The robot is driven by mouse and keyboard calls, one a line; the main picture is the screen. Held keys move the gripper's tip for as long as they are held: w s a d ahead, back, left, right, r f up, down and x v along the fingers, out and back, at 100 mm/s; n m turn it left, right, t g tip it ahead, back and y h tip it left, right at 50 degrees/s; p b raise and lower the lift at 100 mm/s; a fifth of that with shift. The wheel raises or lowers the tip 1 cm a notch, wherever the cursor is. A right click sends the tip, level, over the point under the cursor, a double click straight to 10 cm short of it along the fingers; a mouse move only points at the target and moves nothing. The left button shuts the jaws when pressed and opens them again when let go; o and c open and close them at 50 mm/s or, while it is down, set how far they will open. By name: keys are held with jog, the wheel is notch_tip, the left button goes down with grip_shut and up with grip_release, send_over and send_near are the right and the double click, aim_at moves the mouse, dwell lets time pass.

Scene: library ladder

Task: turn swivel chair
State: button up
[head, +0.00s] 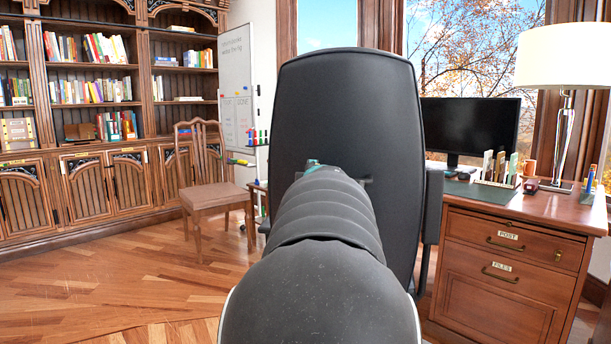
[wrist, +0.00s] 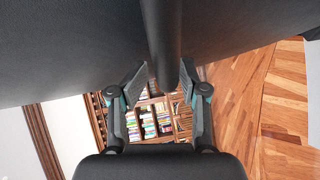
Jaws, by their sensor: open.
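The black swivel chair (head: 345,100) stands in the middle of the head view, its tall backrest upright and facing me. My arm reaches up to it and hides the lower middle of the backrest, and most of my gripper is hidden there too. In the wrist view my gripper (wrist: 161,78) is open, one finger on each side of a narrow dark bar of the chair (wrist: 162,45). Dark chair surfaces spread to both sides above the fingers. I cannot tell whether either finger touches the bar. The chair's seat and base are mostly hidden.
A wooden desk (head: 520,260) with a monitor (head: 470,125) and lamp (head: 565,60) stands close on the right. A wooden chair (head: 215,195) and whiteboard (head: 236,90) are at left, before a bookcase (head: 90,190). The wood floor at lower left (head: 120,285) is free.

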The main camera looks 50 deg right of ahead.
jog(key=shift+w+a, duration=0.1)
jog(key=shift+w, duration=0.05)
jog(key=s+d+p+v, duration=0.1)
jog(key=d+v, duration=0.1)
jog(key=v, duration=1.3)
jog(key=shift+s, duration=0.45)
dwell(1.1)
jog(key=shift+r, duration=0.1)
